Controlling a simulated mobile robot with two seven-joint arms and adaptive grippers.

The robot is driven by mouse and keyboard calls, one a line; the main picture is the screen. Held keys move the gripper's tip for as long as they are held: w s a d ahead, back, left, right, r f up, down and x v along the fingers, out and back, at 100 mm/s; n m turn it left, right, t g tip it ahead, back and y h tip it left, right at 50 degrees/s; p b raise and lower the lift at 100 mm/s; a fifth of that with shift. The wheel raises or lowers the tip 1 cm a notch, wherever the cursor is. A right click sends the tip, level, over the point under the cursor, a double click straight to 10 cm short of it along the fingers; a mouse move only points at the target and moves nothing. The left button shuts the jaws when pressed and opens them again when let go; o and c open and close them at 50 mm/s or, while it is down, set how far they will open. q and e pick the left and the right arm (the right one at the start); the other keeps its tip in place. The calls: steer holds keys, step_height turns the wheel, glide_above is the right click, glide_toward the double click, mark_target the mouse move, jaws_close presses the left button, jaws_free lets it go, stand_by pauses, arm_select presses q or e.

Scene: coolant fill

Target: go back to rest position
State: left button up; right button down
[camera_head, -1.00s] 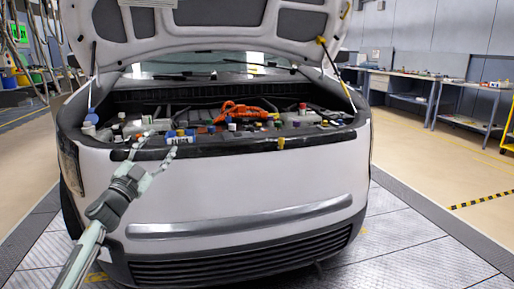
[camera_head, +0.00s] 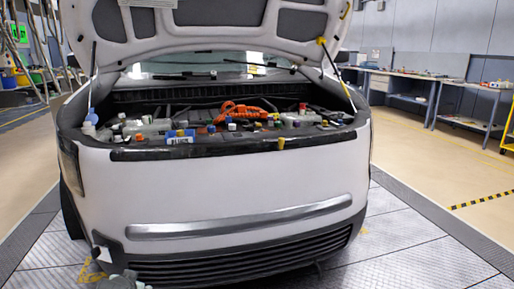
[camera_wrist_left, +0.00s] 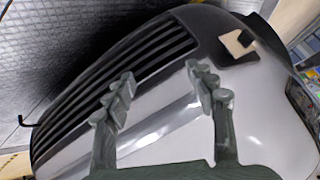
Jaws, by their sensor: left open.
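My left gripper (camera_wrist_left: 162,92) is open and empty in the left wrist view, its two fingers spread apart in front of the car's bumper and dark lower grille (camera_wrist_left: 115,80). In the head view only a small grey part of my left arm or gripper shows at the bottom edge, low in front of the bumper. My right gripper is not in view.
The white car (camera_head: 225,180) stands straight ahead with its hood (camera_head: 210,25) raised. Its engine bay holds an orange part (camera_head: 240,111) and a blue-and-white container (camera_head: 180,137). Workbenches (camera_head: 430,76) stand at the right; the floor beside the car is clear.

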arm_select(q)
steer(key=s+d+f+g, duration=0.2)
steer(key=s+f, duration=0.5)
steer(key=s, duration=0.5)
steer(key=s+d+f+g+h, duration=0.1)
steer(key=s+d+f+g, duration=0.1)
steer(key=s+f, duration=0.6)
steer(key=s+d+f+g, duration=0.2)
steer(key=s+f, duration=0.6)
steer(key=s, duration=1)
steer(key=shift+s+d+f+h, duration=0.2)
steer(key=shift+d+f+h, duration=0.1)
steer(key=shift+d, duration=0.9)
